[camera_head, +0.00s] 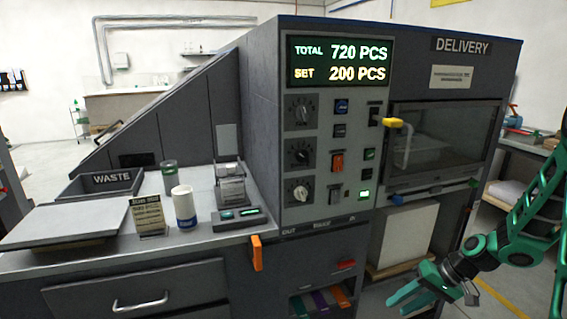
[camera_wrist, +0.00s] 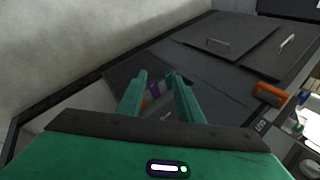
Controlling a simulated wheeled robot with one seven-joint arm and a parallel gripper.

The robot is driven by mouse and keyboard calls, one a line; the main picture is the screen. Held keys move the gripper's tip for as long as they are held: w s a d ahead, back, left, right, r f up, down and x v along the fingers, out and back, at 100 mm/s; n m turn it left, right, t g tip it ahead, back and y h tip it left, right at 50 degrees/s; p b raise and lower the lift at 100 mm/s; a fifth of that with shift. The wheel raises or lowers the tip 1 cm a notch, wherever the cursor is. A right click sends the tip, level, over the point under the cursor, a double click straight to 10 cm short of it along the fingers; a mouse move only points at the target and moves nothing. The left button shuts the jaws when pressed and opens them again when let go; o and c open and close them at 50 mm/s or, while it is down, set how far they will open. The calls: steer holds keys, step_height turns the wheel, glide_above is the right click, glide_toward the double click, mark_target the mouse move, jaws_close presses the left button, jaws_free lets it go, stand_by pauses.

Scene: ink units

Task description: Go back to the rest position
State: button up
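My green arm reaches in from the right side of the head view. My gripper (camera_head: 404,298) is low at the right, in front of the machine (camera_head: 262,110) and below its delivery window (camera_head: 440,145). In the wrist view my gripper (camera_wrist: 157,76) shows two green fingers with a gap between them. It is open, and no held object shows between the fingers. Coloured items (camera_wrist: 155,92) in the machine's lower opening show beyond the fingers and look apart from them. The arm's upper links are partly cut off by the head view's edge.
A counter (camera_head: 90,260) at the left holds a waste bin (camera_head: 80,185), a white cylinder (camera_head: 184,207), a sign (camera_head: 147,216) and a small scale-like device (camera_head: 240,218). An orange handle (camera_head: 256,253) sticks out at the counter's front. A side bench (camera_head: 530,145) stands behind my arm.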

steer(key=s+d+r+m+g+h, duration=0.1)
steer(key=s+d+r+m+h, duration=0.1)
steer(key=s+r, duration=0.8)
steer(key=s+d+r+m+g+h, duration=0.1)
steer(key=s+d+r+h, duration=0.3)
steer(key=s+r, duration=0.6)
steer(key=s+d+m, duration=0.1)
steer(key=s, duration=0.7)
steer(key=shift+d+m+h, duration=0.25)
steer(key=shift+m+h, duration=0.05)
